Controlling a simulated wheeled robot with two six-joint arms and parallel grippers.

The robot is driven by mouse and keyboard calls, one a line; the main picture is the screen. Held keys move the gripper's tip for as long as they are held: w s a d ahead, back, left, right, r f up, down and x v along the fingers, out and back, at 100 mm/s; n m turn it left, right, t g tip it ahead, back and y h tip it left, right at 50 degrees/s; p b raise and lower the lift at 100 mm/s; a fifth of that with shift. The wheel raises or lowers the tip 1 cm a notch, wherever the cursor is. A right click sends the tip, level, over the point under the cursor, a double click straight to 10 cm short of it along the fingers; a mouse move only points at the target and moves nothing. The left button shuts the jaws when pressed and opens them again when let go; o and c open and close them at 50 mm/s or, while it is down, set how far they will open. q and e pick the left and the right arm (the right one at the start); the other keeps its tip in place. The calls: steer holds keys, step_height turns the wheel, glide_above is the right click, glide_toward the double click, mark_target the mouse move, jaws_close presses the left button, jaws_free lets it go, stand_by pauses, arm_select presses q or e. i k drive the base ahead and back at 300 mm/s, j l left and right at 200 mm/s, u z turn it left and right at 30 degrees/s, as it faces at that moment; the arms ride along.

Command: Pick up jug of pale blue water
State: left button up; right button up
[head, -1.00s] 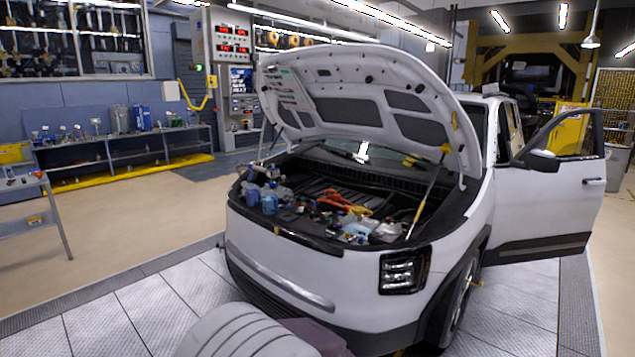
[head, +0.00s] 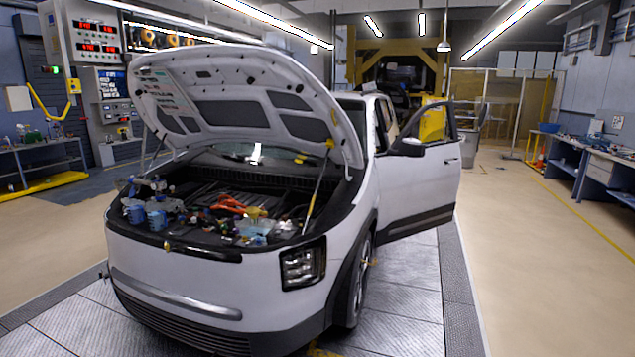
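I cannot clearly make out a jug of pale blue water. A small pale blue item (head: 258,228) lies at the front right of the open engine bay, too small to identify. Two blue containers (head: 156,219) stand at the bay's left front corner. The white car (head: 190,278) has its hood (head: 245,95) propped up. Neither of my grippers is in the head view.
The car's front door (head: 420,180) stands open on the right. A workbench (head: 590,165) with items on it runs along the right wall. Another bench (head: 45,160) stands at the left. The floor right of the car (head: 540,260) is clear.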

mark_target(155, 213)
steer(key=i+l+u, duration=0.4)
steer(key=l, duration=0.25)
steer(key=i+l+u, duration=0.25)
steer(key=l+u, duration=0.2)
steer(key=l, duration=0.25)
steer(key=i+j+z, duration=0.2)
steer(key=i+j, duration=0.15)
steer(key=j, duration=0.15)
steer(key=i+j+z, duration=0.2)
steer(key=i+j, duration=0.15)
steer(key=j, duration=0.2)
steer(key=i+j+z, duration=0.2)
steer(key=j, duration=0.4)
steer(key=i+j+z, duration=0.2)
steer(key=j, duration=0.4)
steer(key=i+j+z, duration=0.2)
steer(key=j, duration=0.5)
steer(key=i+j+z, duration=0.2)
steer(key=j, duration=0.5)
steer(key=i+j+z, duration=0.2)
steer(key=j, duration=0.5)
steer(key=j+z, duration=0.2)
steer(key=j, duration=0.5)
steer(key=i+j, duration=0.15)
steer(key=j, duration=0.15)
steer(key=i+j, duration=0.15)
steer(key=j, duration=0.15)
